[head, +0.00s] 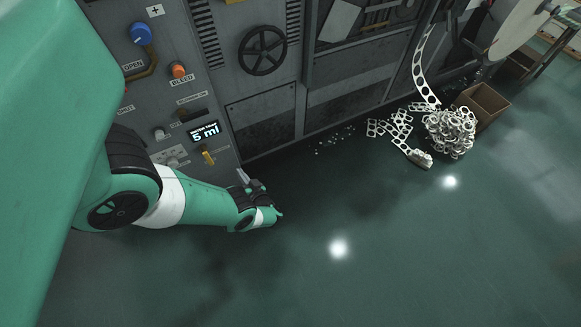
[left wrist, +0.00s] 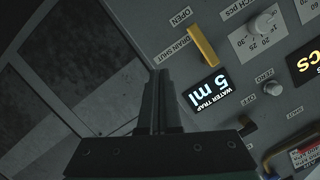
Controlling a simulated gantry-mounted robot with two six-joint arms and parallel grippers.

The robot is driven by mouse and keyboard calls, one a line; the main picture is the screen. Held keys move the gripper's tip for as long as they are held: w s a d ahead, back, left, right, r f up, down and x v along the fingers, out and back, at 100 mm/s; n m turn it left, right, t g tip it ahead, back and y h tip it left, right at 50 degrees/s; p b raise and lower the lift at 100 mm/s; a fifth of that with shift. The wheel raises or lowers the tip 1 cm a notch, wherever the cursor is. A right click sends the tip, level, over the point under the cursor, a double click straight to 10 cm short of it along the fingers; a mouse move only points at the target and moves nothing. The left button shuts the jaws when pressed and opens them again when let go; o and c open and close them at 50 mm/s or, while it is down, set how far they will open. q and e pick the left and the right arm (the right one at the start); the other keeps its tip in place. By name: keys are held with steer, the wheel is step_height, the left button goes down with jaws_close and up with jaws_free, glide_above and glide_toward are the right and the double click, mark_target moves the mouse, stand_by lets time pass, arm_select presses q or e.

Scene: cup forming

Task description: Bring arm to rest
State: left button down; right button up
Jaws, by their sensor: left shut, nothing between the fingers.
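My left arm, green and white, reaches in from the left in the head view. Its gripper (head: 243,177) is near the lower right edge of the grey control panel, in front of the machine. In the left wrist view the two dark fingers (left wrist: 158,85) are pressed together with nothing between them. They appear beside the "WATER TRAP 5 ml" display (left wrist: 211,89) and the yellow drain lever (left wrist: 203,46); I cannot tell the gap to the panel. The display (head: 204,133) and the lever (head: 208,157) also show in the head view. My right gripper is not in view.
The panel carries a blue knob (head: 140,34) and an orange knob (head: 178,70). A black handwheel (head: 263,51) is on the machine front. A heap of white rings (head: 450,132) and a cardboard box (head: 483,104) stand at the right. The green floor (head: 400,250) is mostly clear.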

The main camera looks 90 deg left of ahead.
arm_select(q)
steer(key=shift+w+d, duration=0.15)
steer(key=shift+d, duration=0.2)
steer(key=shift+a, duration=0.1)
